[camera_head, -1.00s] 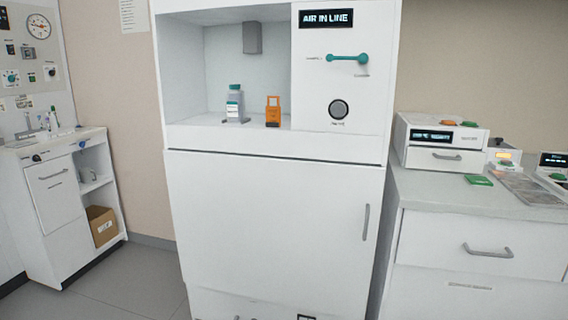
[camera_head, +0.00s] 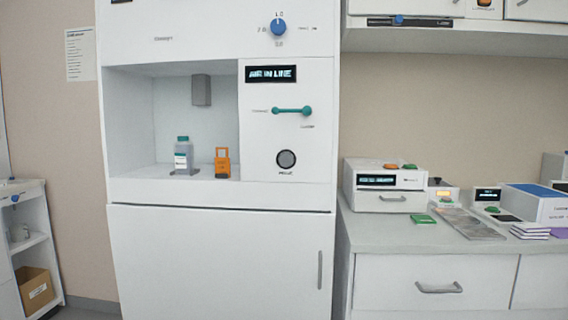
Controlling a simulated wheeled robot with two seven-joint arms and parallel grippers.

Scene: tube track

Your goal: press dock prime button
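A tall white cabinet (camera_head: 220,265) stands ahead with an open bay in its upper part. On the panel right of the bay is a round dark button (camera_head: 286,159) with a small label under it that looks like "PRIME". Above it are a teal lever (camera_head: 292,111) lying about level and a display (camera_head: 271,73) reading "AIR IN LINE". A grey bottle with a teal cap (camera_head: 184,156) and an orange clip-like part (camera_head: 222,163) stand on the bay floor. Neither of my grippers is in view.
A blue knob (camera_head: 278,27) sits above the display. At right, a counter (camera_head: 375,233) holds a white device (camera_head: 384,186), a green pad (camera_head: 422,219), a grey tray (camera_head: 470,224) and a blue-topped box (camera_head: 538,203). An overhead shelf unit hangs above. A low cart stands at far left.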

